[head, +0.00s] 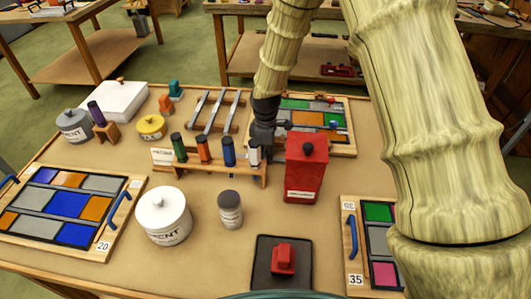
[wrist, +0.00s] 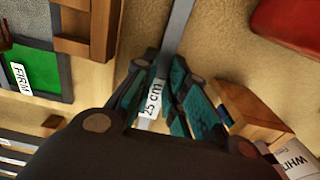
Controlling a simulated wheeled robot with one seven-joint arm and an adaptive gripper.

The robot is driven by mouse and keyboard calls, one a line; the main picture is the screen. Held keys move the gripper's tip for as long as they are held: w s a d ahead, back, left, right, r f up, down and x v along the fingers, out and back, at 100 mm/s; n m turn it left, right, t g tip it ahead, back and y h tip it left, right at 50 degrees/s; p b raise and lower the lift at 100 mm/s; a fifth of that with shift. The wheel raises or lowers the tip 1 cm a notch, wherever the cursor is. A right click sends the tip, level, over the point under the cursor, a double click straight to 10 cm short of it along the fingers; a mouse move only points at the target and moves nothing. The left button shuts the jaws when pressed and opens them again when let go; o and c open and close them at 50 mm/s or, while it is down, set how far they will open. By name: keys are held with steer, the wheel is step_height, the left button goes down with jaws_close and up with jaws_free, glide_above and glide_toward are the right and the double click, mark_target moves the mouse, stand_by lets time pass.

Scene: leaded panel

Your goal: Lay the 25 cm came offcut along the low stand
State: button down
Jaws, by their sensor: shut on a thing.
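My gripper (head: 264,130) is behind the bottle rack and left of the red can. In the wrist view its teal-padded fingers (wrist: 160,92) are shut on the came offcut (wrist: 176,32), a thin grey strip with a white "25 cm" label between the fingers. The strip runs from the fingers to the top edge of the wrist view, over the tan table top. Its far end is out of that view. In the head view it is mostly hidden. I cannot tell for sure which support is the low stand; several grey strips (head: 215,110) lie side by side at the back.
The wooden bottle rack (head: 212,168) and red can (head: 306,168) stand close to my gripper. A glass panel in a wooden frame (head: 345,150) lies behind them. White jar (head: 163,216), grey bottle (head: 230,210) and black pad (head: 262,265) occupy the front.

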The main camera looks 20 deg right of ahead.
steer(key=shift+f, duration=0.1)
steer(key=c, duration=1.4)
jaws_free()
steer(key=shift+c, duration=0.2)
